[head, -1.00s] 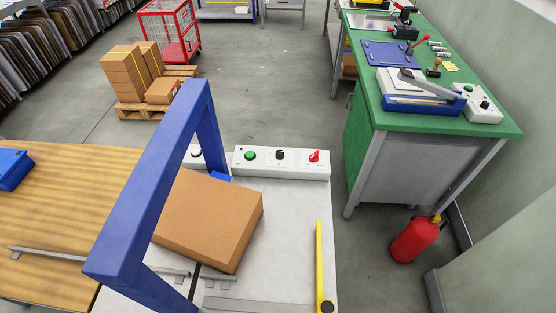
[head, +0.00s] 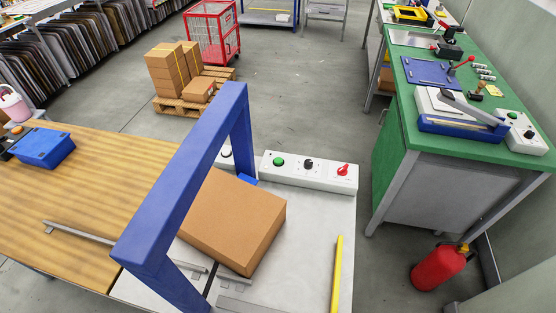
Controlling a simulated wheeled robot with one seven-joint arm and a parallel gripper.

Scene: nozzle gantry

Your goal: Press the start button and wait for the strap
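The strapping machine has a white control box (head: 310,174) at the back edge of its pale top (head: 315,215). The green button (head: 278,162) is at the left of the box, with a black knob (head: 308,164) in the middle and a red switch (head: 342,170) at the right. A blue arch (head: 190,180) spans the machine top. A brown cardboard box (head: 235,222) lies under and to the right of the arch, turned at an angle. No strap shows on the visible faces of the box. My gripper is not in view.
A wooden table (head: 80,200) with a blue bin (head: 44,148) adjoins at the left. A yellow bar (head: 337,275) lies at the machine's right. A green bench (head: 480,154) and a red extinguisher (head: 440,267) stand at the right. Bare floor (head: 300,110) lies behind the machine.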

